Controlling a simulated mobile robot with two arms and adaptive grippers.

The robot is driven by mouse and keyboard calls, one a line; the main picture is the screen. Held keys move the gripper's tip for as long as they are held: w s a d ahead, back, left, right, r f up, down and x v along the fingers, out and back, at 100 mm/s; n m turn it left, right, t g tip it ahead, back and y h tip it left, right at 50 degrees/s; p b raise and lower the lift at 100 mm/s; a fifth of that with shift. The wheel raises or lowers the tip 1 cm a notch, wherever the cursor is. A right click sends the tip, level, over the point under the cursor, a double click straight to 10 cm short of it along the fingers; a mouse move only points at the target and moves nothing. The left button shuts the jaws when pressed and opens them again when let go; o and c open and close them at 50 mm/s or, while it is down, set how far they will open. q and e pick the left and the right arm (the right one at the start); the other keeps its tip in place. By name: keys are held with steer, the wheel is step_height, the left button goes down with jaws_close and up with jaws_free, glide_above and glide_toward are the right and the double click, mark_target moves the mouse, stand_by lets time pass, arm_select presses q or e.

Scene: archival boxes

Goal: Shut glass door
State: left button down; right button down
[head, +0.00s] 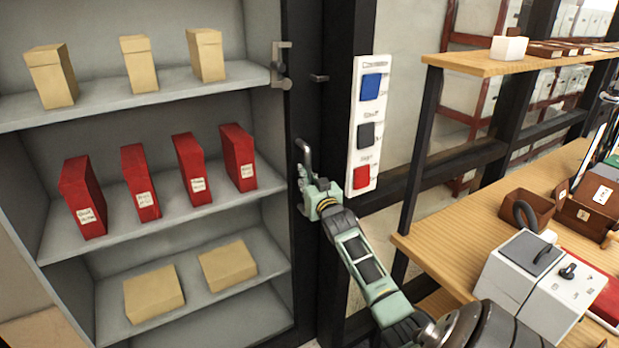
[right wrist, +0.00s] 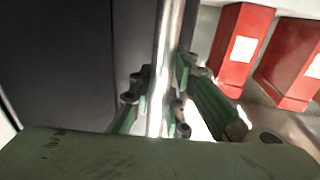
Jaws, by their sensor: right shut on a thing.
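A metal door handle (head: 303,155) stands upright beside the dark vertical frame (head: 320,120) at the right of the cabinet's shelves. My right gripper (head: 306,187) is shut on the lower part of this handle. In the right wrist view the handle is a bright metal bar (right wrist: 165,60) between the green fingers of my right gripper (right wrist: 160,100). The glass of the door is too clear to make out, and I cannot tell how far the door stands open. My left gripper is not in view.
The grey cabinet shelf (head: 155,215) holds several red box files (head: 83,200), with tan boxes above and below. A metal latch (head: 281,65) is at the upper edge.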

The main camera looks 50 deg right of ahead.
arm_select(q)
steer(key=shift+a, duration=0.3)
arm_select(e)
steer(key=shift+s+d+f, duration=0.1)
steer(key=shift+d+f, duration=0.05)
steer(key=shift+f, duration=0.05)
steer(key=c, duration=2)
jaws_free()
steer(key=o, duration=0.4)
steer(key=shift+s+d+r, duration=0.1)
steer(key=shift+d, duration=0.1)
steer(key=shift+c, duration=0.2)
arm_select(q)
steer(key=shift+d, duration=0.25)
arm_select(e)
steer(key=shift+a, duration=0.1)
steer(key=shift+s+a, duration=0.25)
steer(key=shift+a, duration=0.05)
steer(key=v, duration=1.1)
steer(key=shift+s, duration=0.2)
steer(key=shift+d+r, duration=0.1)
steer(key=shift+d, duration=0.05)
